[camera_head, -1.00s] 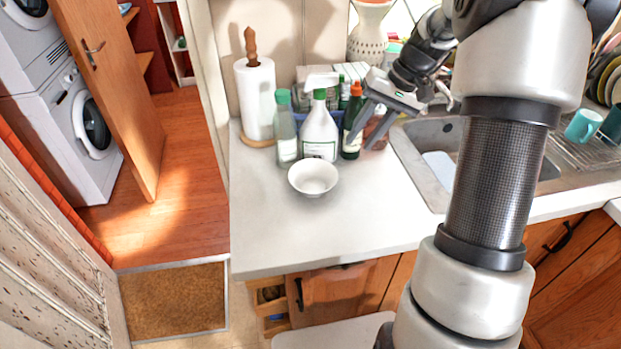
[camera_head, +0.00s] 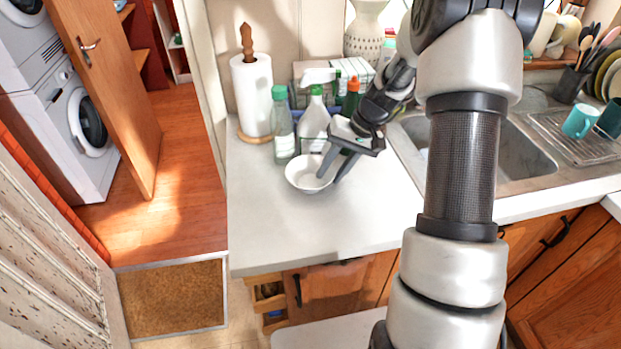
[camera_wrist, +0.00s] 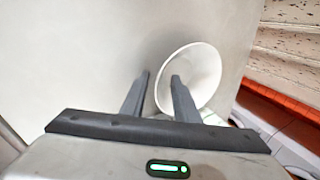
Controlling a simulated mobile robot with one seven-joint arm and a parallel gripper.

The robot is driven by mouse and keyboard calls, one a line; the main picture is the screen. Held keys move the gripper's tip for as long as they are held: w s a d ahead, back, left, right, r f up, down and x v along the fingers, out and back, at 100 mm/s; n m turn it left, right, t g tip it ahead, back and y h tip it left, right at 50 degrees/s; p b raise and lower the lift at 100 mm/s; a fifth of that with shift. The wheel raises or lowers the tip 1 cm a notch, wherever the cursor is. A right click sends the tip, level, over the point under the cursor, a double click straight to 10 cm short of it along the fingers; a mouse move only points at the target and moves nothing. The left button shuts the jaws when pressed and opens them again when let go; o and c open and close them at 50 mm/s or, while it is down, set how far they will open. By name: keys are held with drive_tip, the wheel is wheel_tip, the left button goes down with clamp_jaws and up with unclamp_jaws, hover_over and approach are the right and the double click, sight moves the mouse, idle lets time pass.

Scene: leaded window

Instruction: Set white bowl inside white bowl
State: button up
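A white bowl (camera_head: 305,174) sits upright on the light countertop, in front of the bottles. It also shows in the wrist view (camera_wrist: 205,72). My gripper (camera_head: 329,179) is at the bowl's right side with its fingers pointing down. In the wrist view my gripper (camera_wrist: 160,76) is open, one finger over the bowl's inside and the other outside its rim. I cannot tell whether either finger touches the bowl. I see only one white bowl clearly; no second one can be made out.
A clear bottle (camera_head: 283,125), a white spray bottle (camera_head: 313,122) and a paper towel roll (camera_head: 252,95) stand close behind the bowl. The sink (camera_head: 520,150) and a dish rack (camera_head: 580,140) are at the right. The counter front (camera_head: 300,230) is clear.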

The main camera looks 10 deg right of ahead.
clamp_jaws()
drive_tip(key=shift+s, duration=0.1)
idle(0.3)
wheel_tip(320, 180, up, 9)
drive_tip(key=shift+f, duration=0.15)
drive_tip(key=s+a+f+n+g+p, duration=0.1)
drive_tip(key=s+a+f+n+p, duration=0.1)
drive_tip(key=s+a+p, duration=0.35)
drive_tip(key=d+b, duration=0.1)
drive_tip(key=w+d+b, duration=0.1)
drive_tip(key=d, duration=0.1)
drive_tip(key=shift+w+r+m+t+b, duration=0.2)
drive_tip(key=shift+m+t+b, duration=0.1)
drive_tip(key=shift+b, duration=0.1)
drive_tip(key=shift+m, duration=0.7)
drive_tip(key=w, duration=0.1)
drive_tip(key=w+d+r+b, duration=0.2)
drive_tip(key=w, duration=0.1)
drive_tip(key=shift+w+d+r, duration=0.1)
drive_tip(key=shift+d+r, duration=0.05)
drive_tip(key=shift+r, duration=0.3)
